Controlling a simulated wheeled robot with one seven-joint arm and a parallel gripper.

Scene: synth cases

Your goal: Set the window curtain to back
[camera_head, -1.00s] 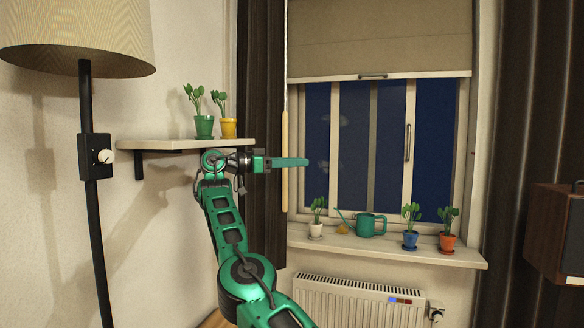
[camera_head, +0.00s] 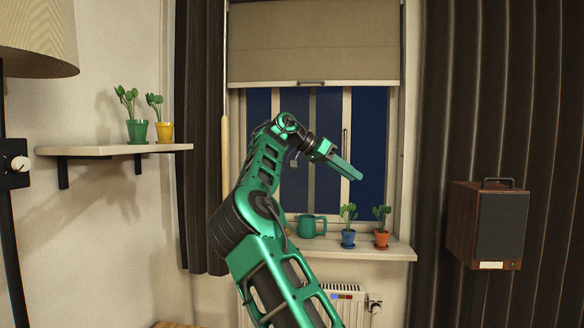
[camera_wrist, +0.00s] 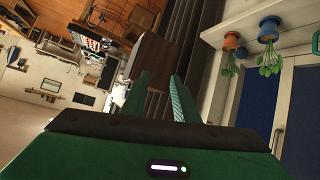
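A dark pleated curtain (camera_head: 492,90) hangs at the right of the window (camera_head: 365,130), and another dark curtain (camera_head: 197,150) hangs at its left. A beige roller blind (camera_head: 315,45) covers the upper window. My gripper (camera_head: 358,176) is in front of the window, tilted down to the right, touching nothing I can see. In the wrist view, the two green fingers of my gripper (camera_wrist: 160,76) stand apart with nothing held. A dark pleated curtain (camera_wrist: 185,50) shows beyond them, in a turned view. My arm hides part of the window and sill.
A wooden speaker box (camera_head: 490,225) is before the right curtain. The sill (camera_head: 370,250) carries a blue pot (camera_head: 348,239), an orange pot (camera_head: 382,239) and a green watering can (camera_head: 308,227). A shelf (camera_head: 100,150) with two plants and a lamp (camera_head: 35,45) are at left.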

